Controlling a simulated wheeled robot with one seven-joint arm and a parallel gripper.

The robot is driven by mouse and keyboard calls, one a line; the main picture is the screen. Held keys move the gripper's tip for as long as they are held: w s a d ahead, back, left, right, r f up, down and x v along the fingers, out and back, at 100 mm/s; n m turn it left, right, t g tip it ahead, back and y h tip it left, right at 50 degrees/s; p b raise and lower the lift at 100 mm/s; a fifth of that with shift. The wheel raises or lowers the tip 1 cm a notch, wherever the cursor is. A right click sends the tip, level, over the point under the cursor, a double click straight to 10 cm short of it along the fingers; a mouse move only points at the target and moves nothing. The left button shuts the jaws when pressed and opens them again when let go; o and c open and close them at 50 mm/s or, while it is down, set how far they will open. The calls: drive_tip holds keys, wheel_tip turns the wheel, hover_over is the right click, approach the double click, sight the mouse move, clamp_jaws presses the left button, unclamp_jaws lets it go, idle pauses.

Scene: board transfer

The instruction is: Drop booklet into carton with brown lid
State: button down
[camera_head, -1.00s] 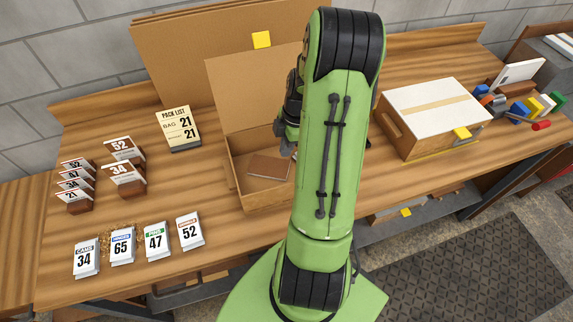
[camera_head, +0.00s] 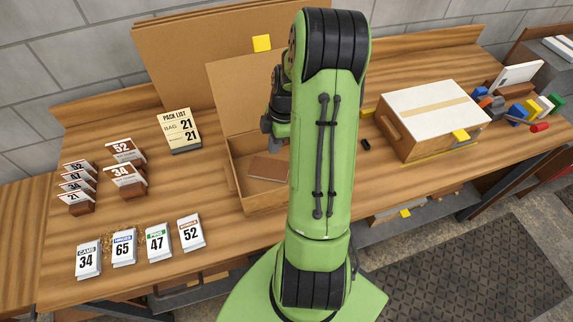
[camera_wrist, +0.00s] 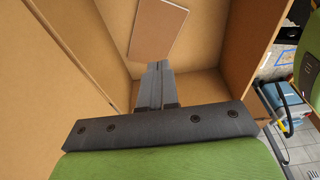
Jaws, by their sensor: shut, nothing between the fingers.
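The open carton with the brown lid (camera_head: 241,92) stands near the middle of the bench, its lid raised at the back. A brown booklet (camera_head: 267,168) lies flat on the carton floor; it also shows in the wrist view (camera_wrist: 158,27). My gripper (camera_wrist: 160,66) is shut and empty, pointing down into the carton, apart from the booklet. In the head view my gripper (camera_head: 272,143) is at the carton's right side, partly behind my green arm. The arm hides the carton's right part.
A closed carton with a white lid (camera_head: 431,99) stands to the right, with coloured items (camera_head: 520,108) beyond it. A pack list (camera_head: 179,130) stands to the left. Numbered bags (camera_head: 158,242) line the front left, with several tag holders (camera_head: 75,190) behind them.

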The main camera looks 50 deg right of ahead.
wheel_tip(320, 180, up, 7)
drive_tip(key=p, duration=0.4)
drive_tip(key=shift+f, duration=0.2)
drive_tip(key=shift+a, duration=0.1)
drive_tip(key=s+a+r+m+t+h+b, duration=0.1)
drive_tip(key=s+a+r+m+t+h, duration=0.15)
drive_tip(key=a+r+m, duration=0.75)
drive_tip(key=s+a+r+m+t, duration=0.1)
drive_tip(key=s+a+r+t, duration=0.1)
drive_tip(key=s+a+r, duration=0.4)
drive_tip(key=s+a+b, duration=0.1)
drive_tip(key=s+a, duration=0.3)
drive_tip(key=a, duration=0.2)
drive_tip(key=shift+s+a+m+y, duration=0.15)
drive_tip(key=shift+s+m+y, duration=0.1)
drive_tip(key=shift+m+y, duration=0.15)
